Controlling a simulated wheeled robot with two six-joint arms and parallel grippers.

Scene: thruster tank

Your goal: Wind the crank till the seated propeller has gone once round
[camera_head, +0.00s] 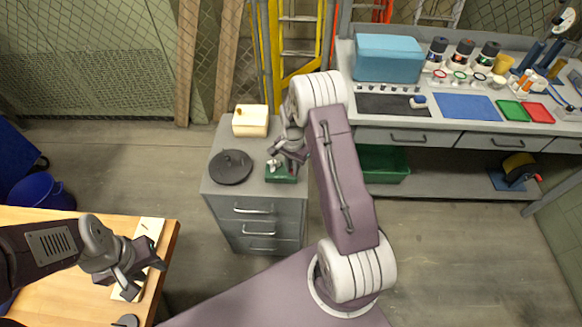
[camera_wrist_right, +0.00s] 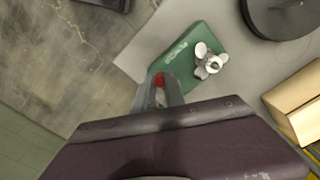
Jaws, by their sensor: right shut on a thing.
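The green thruster unit (camera_head: 283,178) sits on top of the grey drawer cabinet, and it also shows in the right wrist view (camera_wrist_right: 180,52). A small silver propeller (camera_head: 273,164) is seated on it, clearer in the right wrist view (camera_wrist_right: 209,61). A red crank knob (camera_wrist_right: 159,80) shows at the unit's near edge. My right gripper (camera_wrist_right: 163,88) is shut on the crank at this knob; the fingers hide most of the crank. In the head view my right gripper (camera_head: 277,153) is above the unit. My left gripper (camera_head: 148,279) is open and empty over the wooden table.
On the cabinet (camera_head: 255,210), a dark round disc (camera_head: 231,167) lies left of the unit and a cream box (camera_head: 250,121) stands behind. A workbench (camera_head: 395,123) with a blue box (camera_head: 388,58) and bottles is at the right. Ladders stand behind the cabinet.

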